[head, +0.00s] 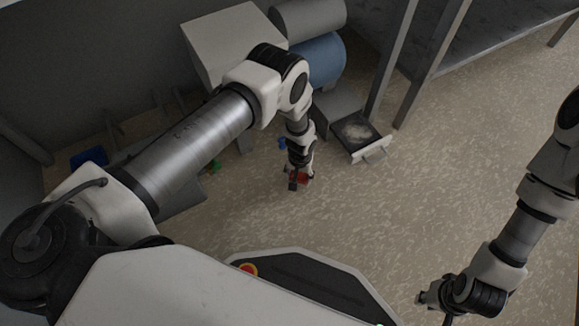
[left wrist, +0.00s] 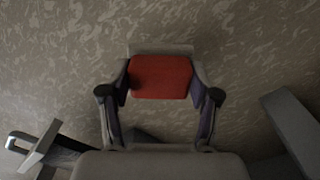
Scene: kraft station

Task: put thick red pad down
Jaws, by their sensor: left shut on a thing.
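The thick red pad (left wrist: 160,76) is between the two fingers of my left gripper (left wrist: 160,97) in the left wrist view. The gripper is shut on it, one finger against each side. In the head view a bit of the red pad (head: 303,178) shows at the tip of my left gripper (head: 299,182), over the speckled floor. I cannot tell how high it is above the floor. My right gripper (head: 428,298) is at the lower right in the head view, away from the pad; its fingers are too small and dark to read.
A grey open drawer or tray (head: 360,136) with a pale handle juts out right of the left gripper. Behind it stand a white box (head: 225,40) and a blue cylinder (head: 322,60). Grey posts (head: 392,65) rise at the back right. The floor (head: 400,200) in the middle is clear.

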